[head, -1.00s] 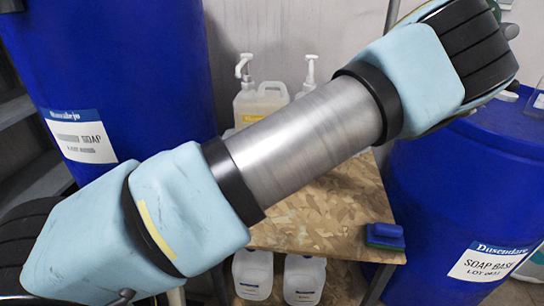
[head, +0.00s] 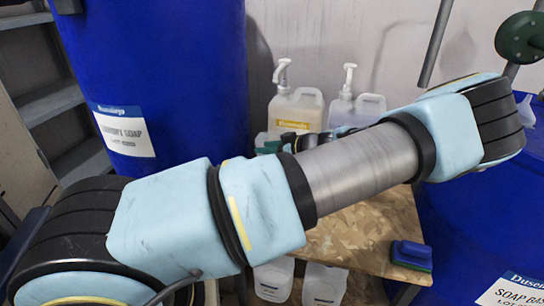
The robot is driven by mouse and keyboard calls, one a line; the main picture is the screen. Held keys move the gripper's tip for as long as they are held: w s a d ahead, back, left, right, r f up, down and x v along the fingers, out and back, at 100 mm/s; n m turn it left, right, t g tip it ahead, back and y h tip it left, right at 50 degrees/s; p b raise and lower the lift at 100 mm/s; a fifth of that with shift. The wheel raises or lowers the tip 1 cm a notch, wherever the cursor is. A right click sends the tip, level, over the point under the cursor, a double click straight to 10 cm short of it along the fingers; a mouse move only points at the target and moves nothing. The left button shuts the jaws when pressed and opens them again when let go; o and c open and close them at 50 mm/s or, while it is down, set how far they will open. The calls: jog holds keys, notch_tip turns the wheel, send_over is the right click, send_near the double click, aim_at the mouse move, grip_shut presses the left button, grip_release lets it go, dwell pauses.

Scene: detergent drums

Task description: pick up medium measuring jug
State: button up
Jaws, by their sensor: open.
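I cannot make out the medium measuring jug for certain. A pale translucent vessel (head: 525,110) shows at the right edge of the head view, on top of the right blue drum; it is partly cut off from sight and its kind is unclear. My arm crosses the whole picture from lower left to upper right and hides much of the table. My gripper is not clearly visible. Small dark and green shapes show just above the arm near the middle, and I cannot tell what they are.
A tall blue drum (head: 165,60) stands left, another blue drum (head: 465,225) right. Two pump containers, one yellowish (head: 297,108) and one clear (head: 368,108), stand behind my arm. Pale jugs stand below.

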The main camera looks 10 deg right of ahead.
jog(key=shift+w+a+f, duration=0.25)
jog(key=shift+w+a, duration=0.15)
jog(key=shift+w, duration=0.05)
grip_shut()
dwell(1.1)
